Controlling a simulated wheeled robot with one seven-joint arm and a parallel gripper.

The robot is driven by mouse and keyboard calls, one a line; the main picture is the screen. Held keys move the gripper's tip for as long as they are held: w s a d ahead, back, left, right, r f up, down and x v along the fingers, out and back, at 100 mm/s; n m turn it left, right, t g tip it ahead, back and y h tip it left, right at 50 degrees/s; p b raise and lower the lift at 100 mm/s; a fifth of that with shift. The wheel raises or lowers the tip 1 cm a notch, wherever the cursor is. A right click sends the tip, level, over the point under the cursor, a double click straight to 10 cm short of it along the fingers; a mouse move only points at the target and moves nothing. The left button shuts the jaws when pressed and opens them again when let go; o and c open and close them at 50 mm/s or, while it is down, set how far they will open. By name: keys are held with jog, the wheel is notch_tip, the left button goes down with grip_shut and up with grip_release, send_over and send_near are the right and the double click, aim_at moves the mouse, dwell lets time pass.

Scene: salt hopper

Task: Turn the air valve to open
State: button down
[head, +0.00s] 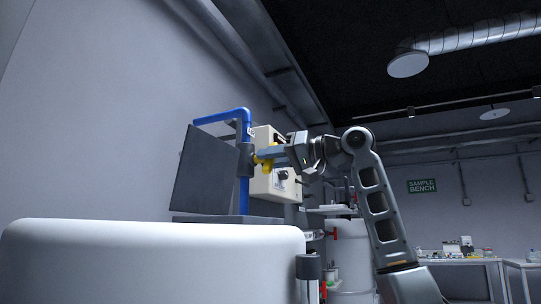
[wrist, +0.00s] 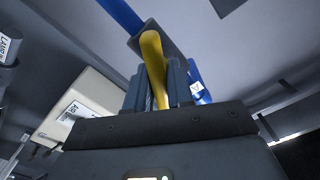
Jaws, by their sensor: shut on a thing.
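The air valve has a dark grey body (head: 246,158) on a vertical blue pipe (head: 243,195) in the head view. Its yellow handle (head: 263,161) sticks out to the right, across the pipe's line. The handle also shows in the wrist view (wrist: 153,55), running from the grey body down between my fingers. My gripper (wrist: 157,82) is shut on the handle, one finger on each side. In the head view my gripper (head: 270,154) reaches in from the right. The gripped end of the handle is partly hidden by the fingers.
A cream box (head: 264,184) with labels stands just behind the valve and gripper. A dark grey panel (head: 205,168) is left of the pipe. A large white rounded vessel (head: 150,262) fills the lower left. Benches (head: 460,261) stand far right.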

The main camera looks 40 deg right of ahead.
jog(key=n, duration=0.5)
jog(key=shift+f, duration=0.15)
jog(key=shift+n, duration=0.4)
jog(key=c, duration=1.1)
grip_release()
jog(key=shift+b+v, duration=0.7)
jog(key=shift+v, duration=3.2)
